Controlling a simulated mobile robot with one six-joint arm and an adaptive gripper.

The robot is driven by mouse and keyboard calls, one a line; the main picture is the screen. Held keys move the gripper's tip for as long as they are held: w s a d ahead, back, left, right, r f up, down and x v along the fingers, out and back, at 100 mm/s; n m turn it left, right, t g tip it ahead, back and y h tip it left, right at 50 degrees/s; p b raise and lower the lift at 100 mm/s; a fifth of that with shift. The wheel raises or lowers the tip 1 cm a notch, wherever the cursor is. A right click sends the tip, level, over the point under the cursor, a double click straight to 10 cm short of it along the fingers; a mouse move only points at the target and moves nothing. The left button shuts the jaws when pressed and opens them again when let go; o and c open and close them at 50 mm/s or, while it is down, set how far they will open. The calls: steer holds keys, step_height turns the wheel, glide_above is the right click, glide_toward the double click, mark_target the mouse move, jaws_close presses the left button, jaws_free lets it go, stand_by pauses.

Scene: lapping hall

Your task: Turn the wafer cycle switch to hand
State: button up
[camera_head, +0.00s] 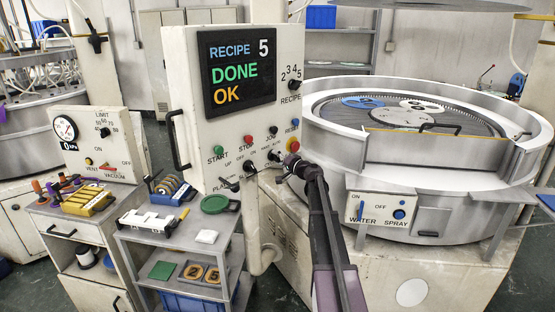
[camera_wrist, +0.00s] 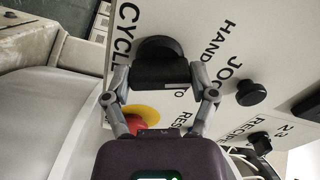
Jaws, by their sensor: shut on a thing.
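The cycle switch (camera_wrist: 158,48) is a black round knob with a raised grip bar on the control panel, seen in the wrist view beside the word CYCLE. My gripper (camera_wrist: 161,92) is shut on its grip bar, one finger at each side. The word HAND is printed to the right of the knob. Another label below the bar is mostly covered, with only "TO" showing. I cannot tell surely which position the switch points to. In the head view my gripper (camera_head: 285,172) is at the lower right of the control panel (camera_head: 185,95) and hides the switch.
A red and yellow emergency button (camera_wrist: 141,115) is close below my left finger. The black jog knob (camera_wrist: 251,93) is to the right. In the head view the panel screen (camera_head: 239,72) reads RECIPE 5, DONE, OK. The lapping machine (camera_head: 470,160) stands at the right.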

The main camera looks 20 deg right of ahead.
steer(key=shift+w+n, duration=0.1)
steer(key=shift+n, duration=0.6)
steer(key=o, duration=1)
steer(key=shift+v, duration=6.05)
